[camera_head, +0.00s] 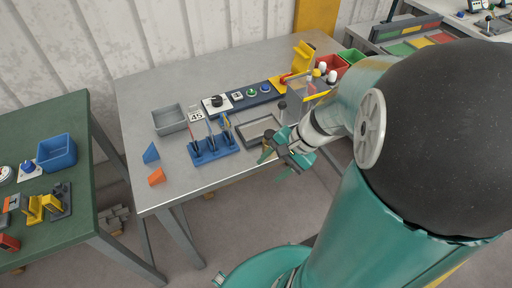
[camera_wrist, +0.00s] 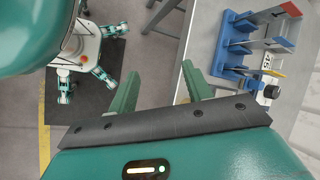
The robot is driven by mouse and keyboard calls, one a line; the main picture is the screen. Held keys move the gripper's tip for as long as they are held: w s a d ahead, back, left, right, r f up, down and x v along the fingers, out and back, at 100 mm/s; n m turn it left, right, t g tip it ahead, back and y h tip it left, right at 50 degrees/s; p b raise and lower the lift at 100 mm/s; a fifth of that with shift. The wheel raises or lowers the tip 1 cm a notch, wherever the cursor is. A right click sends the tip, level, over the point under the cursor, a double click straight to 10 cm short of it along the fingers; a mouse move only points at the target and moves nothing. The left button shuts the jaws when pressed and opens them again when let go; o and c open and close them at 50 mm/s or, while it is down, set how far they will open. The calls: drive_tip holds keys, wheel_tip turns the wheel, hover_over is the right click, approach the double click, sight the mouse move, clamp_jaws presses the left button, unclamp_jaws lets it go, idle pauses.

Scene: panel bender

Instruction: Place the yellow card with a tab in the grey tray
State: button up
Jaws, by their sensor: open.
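A blue rack (camera_head: 212,152) stands near the table's front edge and holds several upright thin pieces. A small yellow piece (camera_head: 226,121) shows at its right end and seems to be the yellow card; its tab is too small to make out. In the wrist view a yellow strip (camera_wrist: 266,72) shows at the rack. A grey open tray (camera_head: 170,121) sits behind and left of the rack. My gripper (camera_head: 275,167) is open and empty, right of the rack near the front edge. In the wrist view its green fingers (camera_wrist: 160,88) are spread apart.
A control strip (camera_head: 240,98) runs behind the rack. A blue wedge (camera_head: 151,153) and an orange wedge (camera_head: 157,177) lie at left. Red and green bins (camera_head: 333,68) stand at back right.

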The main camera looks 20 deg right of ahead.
drive_tip(key=s+a+r+n+t+h, duration=0.1)
drive_tip(key=s+a+r+n+h, duration=0.1)
drive_tip(key=r+n, duration=0.3)
drive_tip(key=s+a+r+n+t+h, duration=0.2)
drive_tip(key=a+r+n+h, duration=0.2)
drive_tip(key=r, duration=0.6)
drive_tip(key=shift+s+a+n, duration=0.15)
drive_tip(key=shift+a+n, duration=0.3)
drive_tip(key=shift+n, duration=0.75)
drive_tip(key=shift+o, duration=0.5)
drive_tip(key=shift+r, duration=0.2)
drive_tip(key=c, duration=0.4)
drive_tip(key=shift+s+a, duration=0.1)
drive_tip(key=shift+a+n, duration=0.1)
drive_tip(key=shift+n, duration=0.2)
